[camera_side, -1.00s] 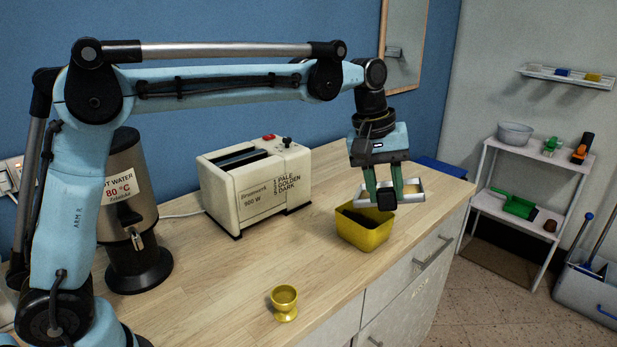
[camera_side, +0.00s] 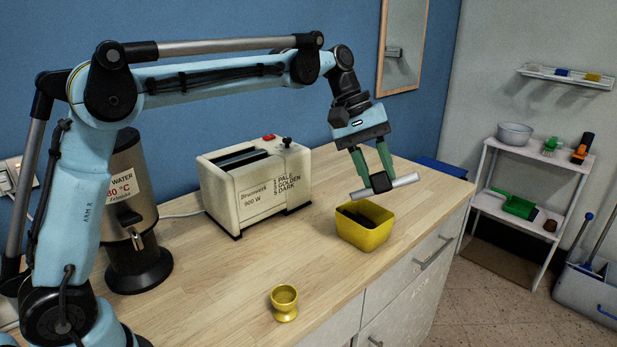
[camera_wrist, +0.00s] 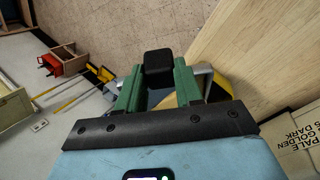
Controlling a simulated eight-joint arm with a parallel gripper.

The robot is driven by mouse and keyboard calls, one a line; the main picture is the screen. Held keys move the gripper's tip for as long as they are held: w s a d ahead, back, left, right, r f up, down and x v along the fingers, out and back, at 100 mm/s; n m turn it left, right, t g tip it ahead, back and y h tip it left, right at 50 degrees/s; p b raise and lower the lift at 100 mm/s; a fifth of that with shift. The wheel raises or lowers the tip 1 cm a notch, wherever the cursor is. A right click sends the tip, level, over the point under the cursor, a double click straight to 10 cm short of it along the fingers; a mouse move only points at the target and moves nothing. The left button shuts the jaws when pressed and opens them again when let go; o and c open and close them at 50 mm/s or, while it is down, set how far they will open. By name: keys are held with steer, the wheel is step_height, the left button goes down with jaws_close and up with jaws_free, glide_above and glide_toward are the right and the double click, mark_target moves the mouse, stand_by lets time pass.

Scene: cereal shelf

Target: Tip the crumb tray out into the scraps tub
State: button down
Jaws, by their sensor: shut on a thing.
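My gripper (camera_side: 377,177) has green fingers and is shut on the black handle (camera_wrist: 158,61) of the crumb tray. The crumb tray (camera_side: 404,181) is a pale metal strip in the side view, turned steeply so its inside is hidden. It hangs just above the yellow scraps tub (camera_side: 362,236), apart from its rim. The tub stands on the counter, with its dark inside partly in sight; I cannot tell crumbs there. In the wrist view, grey tray metal (camera_wrist: 203,73) shows beside the fingers, with a yellow part of the tub (camera_wrist: 219,90) behind.
A cream toaster (camera_side: 255,190) stands left of the tub on the wooden counter (camera_side: 215,285). A yellow egg cup (camera_side: 285,302) is near the front edge. A hot water urn (camera_side: 130,215) stands at the left. The counter between toaster and egg cup is clear.

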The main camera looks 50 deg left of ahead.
steer(key=shift+w+a+r+h, duration=0.2)
steer(key=shift+a+r+h, duration=0.45)
steer(key=shift+a+h, duration=0.25)
steer(key=w+a+r+n+g+h, duration=0.1)
steer(key=w+a+h, duration=0.1)
steer(key=a+h, duration=0.7)
steer(key=shift+w+a+r+n, duration=0.25)
steer(key=shift+w+a+n, duration=0.1)
steer(key=shift+a, duration=1.1)
stand_by(0.9)
steer(key=shift+h, duration=0.3)
stand_by(2.7)
